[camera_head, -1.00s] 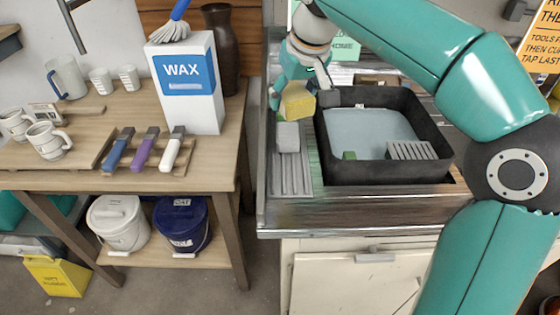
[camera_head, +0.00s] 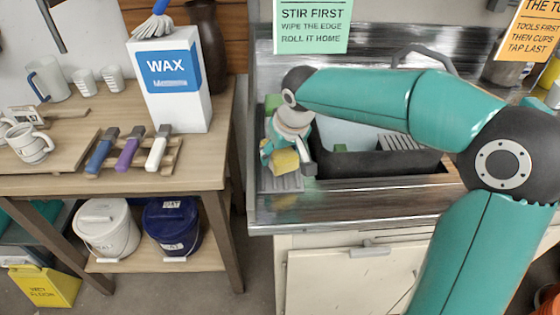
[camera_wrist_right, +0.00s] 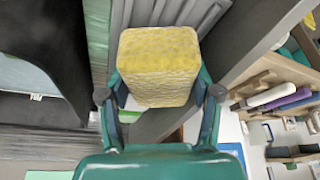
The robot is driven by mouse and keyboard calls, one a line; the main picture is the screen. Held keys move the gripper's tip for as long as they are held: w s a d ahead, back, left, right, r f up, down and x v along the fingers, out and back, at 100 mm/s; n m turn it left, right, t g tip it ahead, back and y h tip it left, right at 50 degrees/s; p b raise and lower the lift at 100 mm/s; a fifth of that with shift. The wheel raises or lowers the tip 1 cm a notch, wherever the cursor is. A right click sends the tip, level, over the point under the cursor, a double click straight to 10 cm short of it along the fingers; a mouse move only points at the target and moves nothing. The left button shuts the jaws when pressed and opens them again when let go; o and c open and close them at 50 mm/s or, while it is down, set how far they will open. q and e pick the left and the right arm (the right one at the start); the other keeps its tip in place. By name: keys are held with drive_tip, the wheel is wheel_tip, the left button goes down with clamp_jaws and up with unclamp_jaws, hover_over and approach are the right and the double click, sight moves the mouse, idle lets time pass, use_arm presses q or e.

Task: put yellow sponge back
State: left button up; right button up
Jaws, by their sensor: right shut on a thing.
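My right gripper (camera_head: 287,160) is shut on the yellow sponge (camera_head: 284,162) and holds it over the front part of the grey ribbed drainer (camera_head: 287,184), left of the black basin. In the right wrist view the yellow sponge (camera_wrist_right: 160,65) sits between both fingers, with grey ribs behind it. I cannot tell whether it touches the drainer. A green block (camera_head: 272,103) shows at the drainer's back end. My gripper and arm hide the drainer's middle. My left gripper is not in view.
The black basin (camera_head: 380,165) stands right of the drainer, partly behind my arm, with a ribbed grey piece (camera_head: 402,143) in it. To the left, the wooden table (camera_head: 205,160) holds a WAX box (camera_head: 173,85) and several coloured-handled tools. The metal front edge (camera_head: 350,210) is clear.

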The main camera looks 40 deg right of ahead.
drive_tip(key=shift+f, duration=1.35)
drive_tip(key=o, duration=1.2)
drive_tip(key=v, duration=1.2)
